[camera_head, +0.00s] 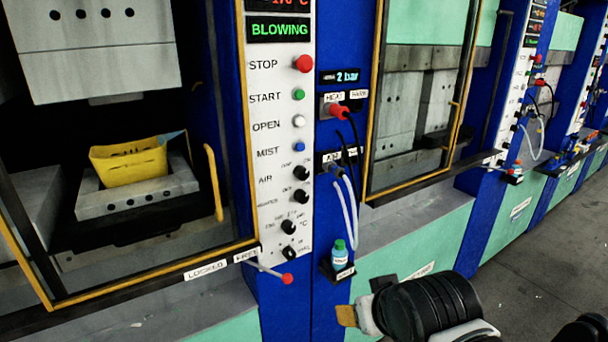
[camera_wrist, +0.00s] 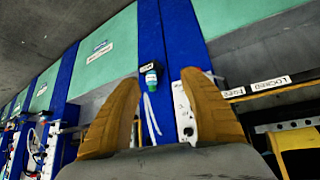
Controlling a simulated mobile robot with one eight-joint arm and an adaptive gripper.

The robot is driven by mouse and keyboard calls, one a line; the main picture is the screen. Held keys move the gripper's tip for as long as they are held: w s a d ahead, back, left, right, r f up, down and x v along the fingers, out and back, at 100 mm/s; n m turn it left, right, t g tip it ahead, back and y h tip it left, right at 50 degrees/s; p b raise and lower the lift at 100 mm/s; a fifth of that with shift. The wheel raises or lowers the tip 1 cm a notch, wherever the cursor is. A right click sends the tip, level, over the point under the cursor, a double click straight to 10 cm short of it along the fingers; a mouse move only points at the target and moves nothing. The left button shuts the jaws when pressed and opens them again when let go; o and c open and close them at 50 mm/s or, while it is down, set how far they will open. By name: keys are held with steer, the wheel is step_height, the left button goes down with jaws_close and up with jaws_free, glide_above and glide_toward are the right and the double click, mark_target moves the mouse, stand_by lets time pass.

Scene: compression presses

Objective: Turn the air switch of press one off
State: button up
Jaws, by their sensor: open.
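The control panel of the nearest press (camera_head: 285,150) is a white strip on a blue column. Its AIR switch (camera_head: 301,173) is a black knob in the right column of the panel, below the blue MIST button; its exact turn is too small to read. A green display (camera_head: 280,29) above reads BLOWING. My gripper (camera_wrist: 160,110) is open and empty, with two tan fingers spread apart. In the head view one tan fingertip (camera_head: 346,315) shows below and right of the panel, apart from it. In the wrist view part of the panel (camera_wrist: 181,107) appears upside down between the fingers.
A red-tipped lever (camera_head: 287,279) sticks out below the panel. A small bottle (camera_head: 340,253) stands on a bracket, with hoses (camera_head: 346,205) above it. A yellow part (camera_head: 130,163) lies inside the press. More presses line the right; grey floor (camera_head: 540,235) is open there.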

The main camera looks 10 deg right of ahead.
steer(key=w+d+r+t+h+p, duration=0.15)
steer(key=w+d+r+t, duration=0.3)
steer(key=w+r, duration=0.5)
steer(key=w+d+r+t+h+p, duration=0.1)
steer(key=w+d+r+t+p, duration=0.3)
steer(key=w+r, duration=0.55)
steer(key=n+y+p, duration=0.2)
steer(key=n+y, duration=0.5)
steer(key=y, duration=0.2)
glide_toward(305, 175)
steer(key=shift+t, duration=0.45)
steer(key=x, duration=0.3)
steer(key=b+x, duration=0.1)
steer(key=x, duration=0.7)
steer(key=shift+w+a+f, duration=0.1)
steer(key=shift+a+f, duration=0.05)
steer(key=shift+f, duration=0.25)
jaws_close()
